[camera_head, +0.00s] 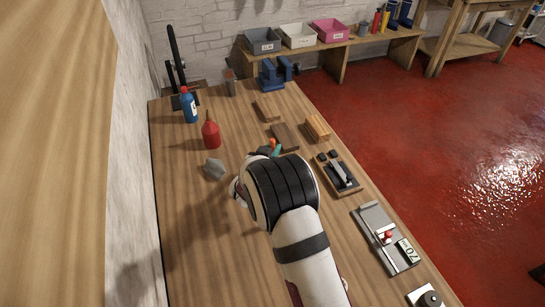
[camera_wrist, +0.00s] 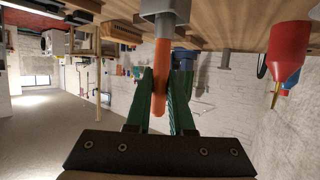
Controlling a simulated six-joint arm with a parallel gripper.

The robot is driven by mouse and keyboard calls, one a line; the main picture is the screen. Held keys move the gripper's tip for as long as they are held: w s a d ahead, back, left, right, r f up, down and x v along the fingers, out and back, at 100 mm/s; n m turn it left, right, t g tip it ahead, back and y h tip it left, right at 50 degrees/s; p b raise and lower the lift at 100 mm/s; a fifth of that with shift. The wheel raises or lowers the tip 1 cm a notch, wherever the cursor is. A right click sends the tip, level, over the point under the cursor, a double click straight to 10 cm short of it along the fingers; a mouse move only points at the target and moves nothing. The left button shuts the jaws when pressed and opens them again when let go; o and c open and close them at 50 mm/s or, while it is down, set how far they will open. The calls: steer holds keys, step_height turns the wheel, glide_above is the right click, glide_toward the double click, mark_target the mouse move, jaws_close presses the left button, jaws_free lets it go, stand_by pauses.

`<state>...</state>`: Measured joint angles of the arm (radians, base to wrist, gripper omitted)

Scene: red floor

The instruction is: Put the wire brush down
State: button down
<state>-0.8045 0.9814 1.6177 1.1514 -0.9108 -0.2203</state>
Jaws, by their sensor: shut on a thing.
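The wire brush, a thing with an orange handle (camera_wrist: 162,52) and a grey end (camera_wrist: 165,8), is held upright between the green fingers of my gripper (camera_wrist: 160,85). The wrist view is upside down, so the grey end points down toward the bench. I cannot tell whether it touches the wood. In the head view my gripper (camera_head: 277,150) is mostly hidden behind my dark wrist; only the orange handle tip (camera_head: 272,142) and a bit of green finger show, over the middle of the workbench (camera_head: 190,240).
A grey lump (camera_head: 213,168), red bottle (camera_head: 211,134) and blue bottle (camera_head: 189,106) stand left. A dark brown block (camera_head: 285,136) and lighter wooden block (camera_head: 317,128) lie just beyond. A tray (camera_head: 352,188) and grey plate (camera_head: 373,216) line the right edge. The front-left bench is clear.

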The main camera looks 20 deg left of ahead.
steer(key=shift+f, duration=0.75)
steer(key=shift+f, duration=0.15)
steer(key=c, duration=0.8)
jaws_free()
